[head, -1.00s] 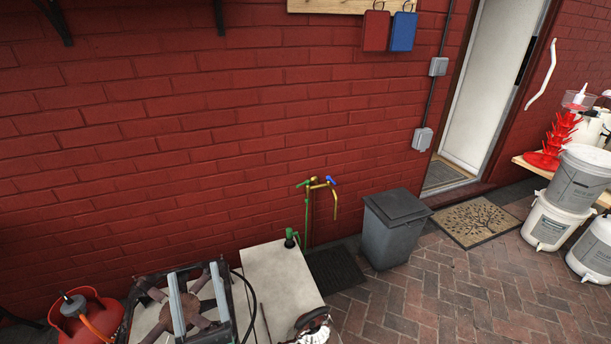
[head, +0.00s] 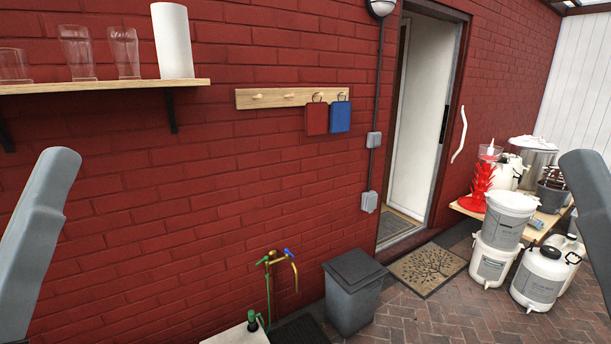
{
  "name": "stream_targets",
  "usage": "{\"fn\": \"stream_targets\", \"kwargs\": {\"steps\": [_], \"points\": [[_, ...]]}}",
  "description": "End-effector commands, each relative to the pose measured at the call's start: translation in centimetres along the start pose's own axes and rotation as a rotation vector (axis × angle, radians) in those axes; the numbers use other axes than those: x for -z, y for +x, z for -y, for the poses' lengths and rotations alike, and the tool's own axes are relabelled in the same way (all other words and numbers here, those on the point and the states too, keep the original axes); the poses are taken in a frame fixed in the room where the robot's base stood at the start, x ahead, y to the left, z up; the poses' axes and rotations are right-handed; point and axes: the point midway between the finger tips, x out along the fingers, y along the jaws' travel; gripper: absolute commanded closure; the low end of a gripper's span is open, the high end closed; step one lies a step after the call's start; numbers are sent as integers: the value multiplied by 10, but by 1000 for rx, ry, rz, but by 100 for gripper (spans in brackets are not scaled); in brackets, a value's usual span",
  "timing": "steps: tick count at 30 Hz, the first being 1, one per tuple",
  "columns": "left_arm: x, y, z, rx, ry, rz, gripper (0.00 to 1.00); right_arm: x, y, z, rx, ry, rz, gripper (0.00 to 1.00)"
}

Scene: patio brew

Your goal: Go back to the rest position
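Grey parts of my two arms stand upright at the left and right edges of the head view, clear of everything around them. No fingertips of my left or right gripper show, so I cannot see whether either one holds anything. A red brick wall (head: 240,185) fills the middle between the arms.
A shelf (head: 100,87) with glasses and a paper roll is at upper left. A grey bin (head: 352,305) stands by the brass tap (head: 285,268). White buckets (head: 492,262) stand at right near a wooden table.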

Motion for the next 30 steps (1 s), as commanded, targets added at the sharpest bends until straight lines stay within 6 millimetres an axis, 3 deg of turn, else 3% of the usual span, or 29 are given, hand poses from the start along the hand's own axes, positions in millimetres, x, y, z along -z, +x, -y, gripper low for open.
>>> {"fn": "stream_targets", "kwargs": {"steps": [1,12,18,23,30], "points": [[31,34,0,0,-1,1,29,31,34,0,0,0,1,50],[154,168,1,-2,-4,1,29,154,168,-1,0,0,2,50],[206,226,1,-2,-5,2,29,206,226,-1,0,0,2,50],[220,241,1,-2,-5,2,29,220,241,-1,0,0,3,50],[212,232,1,-2,-5,2,29,212,232,-1,0,0,3,50]]}}
